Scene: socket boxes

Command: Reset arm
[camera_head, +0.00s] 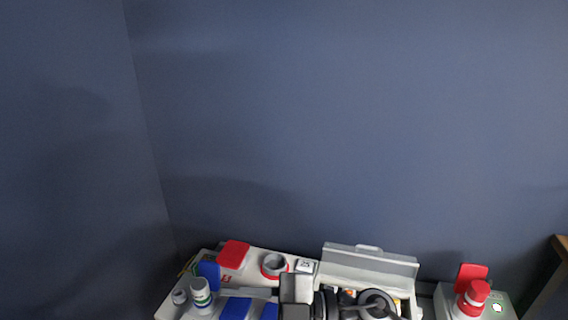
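I can make out neither of my grippers in the head view. The socket boxes show only along the bottom edge and are cut off there. A pale box (258,262) at bottom center-left carries a raised red cover (234,254), a round grey socket with a red rim (274,265) and blue covers (235,308). A grey and black piece (296,288) stands in front of it; I cannot tell whether it is a plug or part of my arm.
An open case with a raised pale lid (368,267) holds a dark ring-shaped item (377,301). At right, a smaller box (503,298) carries a red and white plug-like part (474,297). A wooden edge (555,275) is at far right. Bare blue-grey walls (340,120) fill the rest.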

